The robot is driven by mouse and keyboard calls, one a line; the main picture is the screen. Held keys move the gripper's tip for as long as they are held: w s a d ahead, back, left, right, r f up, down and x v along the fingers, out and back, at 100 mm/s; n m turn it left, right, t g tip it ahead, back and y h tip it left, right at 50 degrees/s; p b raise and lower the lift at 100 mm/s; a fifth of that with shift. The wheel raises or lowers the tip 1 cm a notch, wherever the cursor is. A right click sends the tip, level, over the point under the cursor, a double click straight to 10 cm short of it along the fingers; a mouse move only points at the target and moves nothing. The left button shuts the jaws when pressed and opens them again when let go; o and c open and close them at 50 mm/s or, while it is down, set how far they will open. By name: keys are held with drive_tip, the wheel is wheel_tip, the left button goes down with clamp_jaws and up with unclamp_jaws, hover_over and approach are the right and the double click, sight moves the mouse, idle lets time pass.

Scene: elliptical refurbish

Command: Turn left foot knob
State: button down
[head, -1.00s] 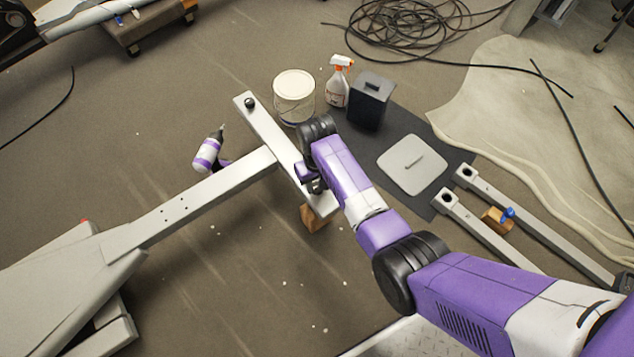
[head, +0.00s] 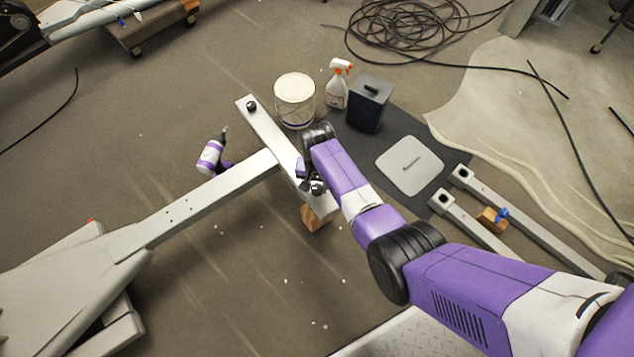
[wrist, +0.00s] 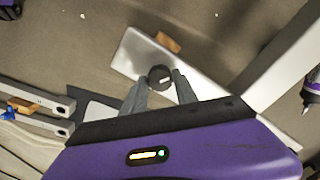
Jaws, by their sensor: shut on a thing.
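A pale crossbar (head: 268,128) lies across the end of the long grey beam (head: 205,200). One round black knob (head: 251,106) stands at the crossbar's far left end, clear of my arm. My gripper (head: 316,184) is over the crossbar's near end. In the wrist view, a black knob (wrist: 160,77) with a pale mark sits on the crossbar (wrist: 135,52), between the two grey fingertips of my gripper (wrist: 159,84). My gripper is shut on this knob. In the head view my wrist mostly hides it.
A wooden block (head: 314,218) is under the crossbar's near end. A white bucket (head: 295,100), a spray bottle (head: 337,88) and a dark bin (head: 370,104) stand behind my arm.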

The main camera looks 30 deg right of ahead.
sight(317, 187)
drive_tip(key=m+p, duration=0.1)
drive_tip(key=m, duration=0.5)
drive_tip(key=shift+r+m+p, duration=0.1)
drive_tip(key=shift+m+p, duration=0.2)
drive_tip(key=m, duration=0.6)
drive_tip(key=shift+p, duration=0.4)
drive_tip(key=shift+m, duration=0.4)
drive_tip(key=c, duration=0.9)
unclamp_jaws()
drive_tip(key=shift+c, duration=0.2)
wheel_tip(317, 187, up, 8)
drive_tip(key=p, duration=0.4)
drive_tip(key=shift+f, duration=0.2)
